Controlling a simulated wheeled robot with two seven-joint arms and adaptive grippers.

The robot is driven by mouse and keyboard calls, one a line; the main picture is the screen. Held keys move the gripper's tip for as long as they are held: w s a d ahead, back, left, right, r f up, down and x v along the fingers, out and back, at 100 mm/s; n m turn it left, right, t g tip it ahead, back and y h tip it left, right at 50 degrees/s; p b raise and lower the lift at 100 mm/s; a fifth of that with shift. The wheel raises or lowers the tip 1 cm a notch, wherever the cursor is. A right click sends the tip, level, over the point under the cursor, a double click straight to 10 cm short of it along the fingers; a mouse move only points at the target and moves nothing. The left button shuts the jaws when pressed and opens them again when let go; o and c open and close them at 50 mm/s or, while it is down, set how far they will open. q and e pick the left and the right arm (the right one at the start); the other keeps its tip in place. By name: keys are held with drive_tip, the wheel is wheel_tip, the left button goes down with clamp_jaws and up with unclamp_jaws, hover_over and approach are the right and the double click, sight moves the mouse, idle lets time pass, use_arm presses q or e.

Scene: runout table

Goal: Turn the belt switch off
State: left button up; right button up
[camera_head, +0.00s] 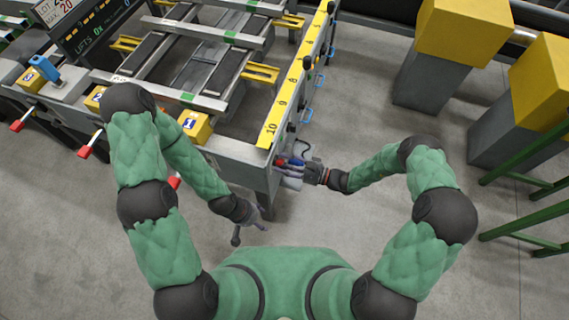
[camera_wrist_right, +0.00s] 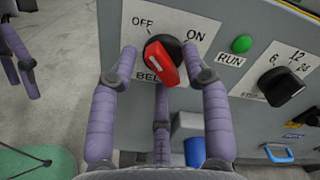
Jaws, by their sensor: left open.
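The belt switch (camera_wrist_right: 168,65) shows in the right wrist view as a black rotary knob with a red handle on a grey panel. OFF is printed at its upper left, ON at its upper right, and the BELT label below is partly hidden. The red handle's end points down and slightly right. My right gripper (camera_wrist_right: 160,58) is at the panel with its fingers spread on both sides of the knob; contact is not clear. It also shows in the head view (camera_head: 291,173) at the table's near end. My left gripper (camera_head: 251,227) is open and empty, low beside the table.
A green RUN button (camera_wrist_right: 242,44) and a second black knob (camera_wrist_right: 284,86) with numbers sit right of the switch. A blue handle (camera_wrist_right: 279,153) is below. The runout table (camera_head: 240,152) fills the upper left. Yellow-topped grey blocks (camera_head: 464,32) and green rails (camera_head: 525,217) stand right. Floor between is clear.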

drive_tip(key=shift+d, duration=0.15)
drive_tip(key=v, duration=1.1)
drive_tip(key=shift+d, duration=0.35)
drive_tip(key=shift+s, duration=0.15)
drive_tip(key=s+f+n+g+h, duration=0.2)
drive_tip(key=s+f+n+h, duration=0.1)
drive_tip(key=s+n+h, duration=0.2)
drive_tip(key=s+a+f+n+g+h, duration=0.1)
drive_tip(key=s+f+n+g+h, duration=0.2)
drive_tip(key=s+h, duration=0.5)
drive_tip(key=shift+s+f+n, duration=0.65)
drive_tip(key=shift+f+n, duration=0.1)
drive_tip(key=shift+n, duration=0.25)
